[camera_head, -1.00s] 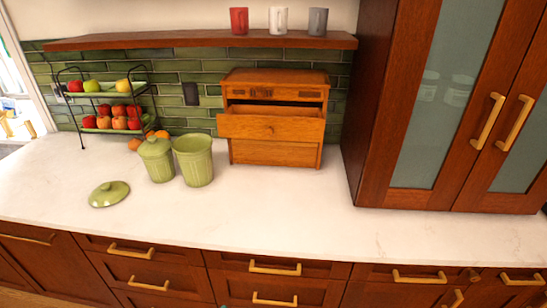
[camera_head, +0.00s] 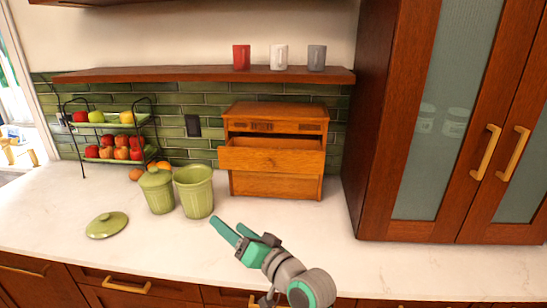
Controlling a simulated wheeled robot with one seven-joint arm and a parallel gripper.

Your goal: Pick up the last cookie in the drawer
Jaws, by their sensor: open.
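A small wooden chest (camera_head: 277,115) stands on the counter against the green tiled wall. Its upper drawer (camera_head: 272,160) is pulled out. Only a thin strip of the drawer's inside shows above its front, and I see no cookie in it; the inside is mostly hidden. My gripper (camera_head: 224,230) is over the counter, in front of and below the chest, pointing up and left. Its green fingers are apart and hold nothing. It is clear of the drawer.
An open green canister (camera_head: 195,192) and a lidded green canister (camera_head: 157,190) stand left of the chest. A loose green lid (camera_head: 107,225) lies on the counter (camera_head: 400,270). A two-tier fruit rack (camera_head: 110,127) is at the left. A tall cabinet (camera_head: 370,130) bounds the right.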

